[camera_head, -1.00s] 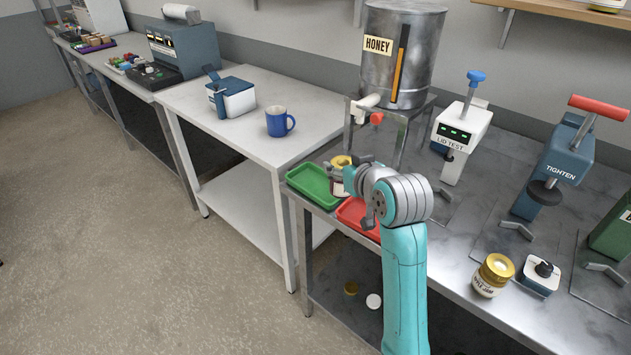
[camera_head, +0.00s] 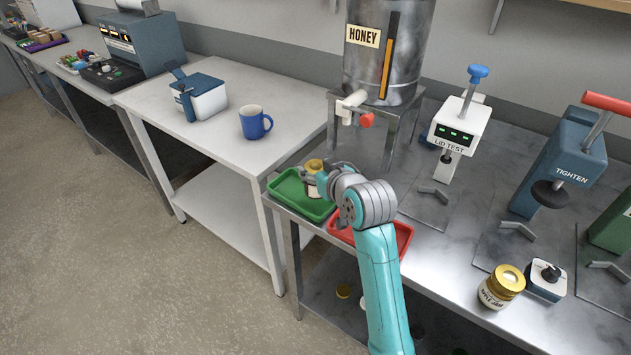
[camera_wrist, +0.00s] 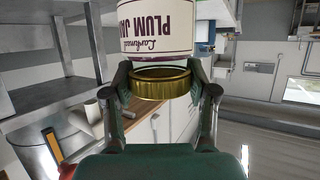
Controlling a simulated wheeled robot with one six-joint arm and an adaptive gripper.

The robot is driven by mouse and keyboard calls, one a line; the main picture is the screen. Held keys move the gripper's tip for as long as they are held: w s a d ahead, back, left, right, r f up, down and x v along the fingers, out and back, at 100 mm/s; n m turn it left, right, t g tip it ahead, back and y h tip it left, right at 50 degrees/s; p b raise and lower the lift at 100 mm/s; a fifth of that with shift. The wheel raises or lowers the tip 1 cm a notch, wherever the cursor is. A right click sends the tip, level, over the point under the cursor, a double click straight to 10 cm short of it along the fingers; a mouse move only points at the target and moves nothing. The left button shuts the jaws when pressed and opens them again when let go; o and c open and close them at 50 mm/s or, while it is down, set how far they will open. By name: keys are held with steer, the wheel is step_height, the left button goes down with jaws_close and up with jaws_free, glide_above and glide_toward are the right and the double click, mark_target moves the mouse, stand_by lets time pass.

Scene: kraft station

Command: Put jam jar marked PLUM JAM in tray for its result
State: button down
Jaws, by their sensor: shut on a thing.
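The jam jar (camera_head: 321,187) has a gold lid and a pale label. In the wrist view its label reads PLUM JAM (camera_wrist: 155,35), upside down in that picture. My gripper (camera_wrist: 160,84) is shut on the gold lid, one finger on each side. In the head view my gripper (camera_head: 319,171) holds the jar over the right part of the green tray (camera_head: 285,191). I cannot tell whether the jar's base touches the tray. The red tray (camera_head: 403,240) is right of the green one, partly hidden by my arm. The LID TEST device (camera_head: 459,128) shows green lights.
A honey tank (camera_head: 385,60) on a metal stand is behind the trays. The TIGHTEN press (camera_head: 566,165), another gold-lidded jar (camera_head: 501,287) and a small device (camera_head: 545,281) are at the right. A blue mug (camera_head: 254,123) stands on the white table (camera_head: 205,140).

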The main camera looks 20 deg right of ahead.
steer(key=shift+f, duration=1.9)
steer(key=shift+c, duration=1.7)
jaws_free()
steer(key=shift+f, duration=0.15)
steer(key=shift+s, duration=0.1)
steer(key=v, duration=1.2)
